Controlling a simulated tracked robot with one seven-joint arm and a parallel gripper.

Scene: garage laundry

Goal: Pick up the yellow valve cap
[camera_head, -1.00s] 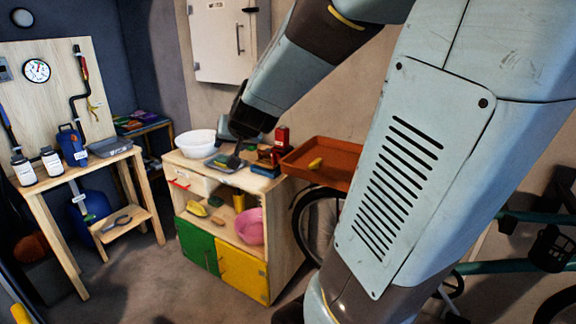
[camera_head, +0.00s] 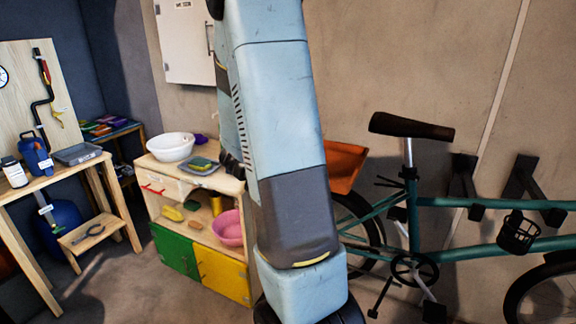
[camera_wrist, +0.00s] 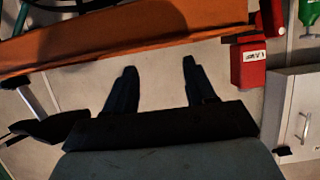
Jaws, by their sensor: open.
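The yellow valve cap cannot be made out for sure in the current views. The orange tray (camera_head: 344,168) sits right of the cabinet in the head view, partly hidden behind my arm, and its inside is mostly out of sight. The tray's long side (camera_wrist: 120,38) crosses the top of the wrist view. My gripper (camera_wrist: 158,67) is open and empty, with its two dark fingers apart and pointing towards the tray side.
A red box (camera_wrist: 248,62) is right of my fingers. The wooden cabinet (camera_head: 155,165) carries a white bowl (camera_head: 170,147) and a grey tray (camera_head: 197,169). A teal bicycle (camera_head: 455,202) stands along the wall at right. A workbench (camera_head: 60,172) is at left.

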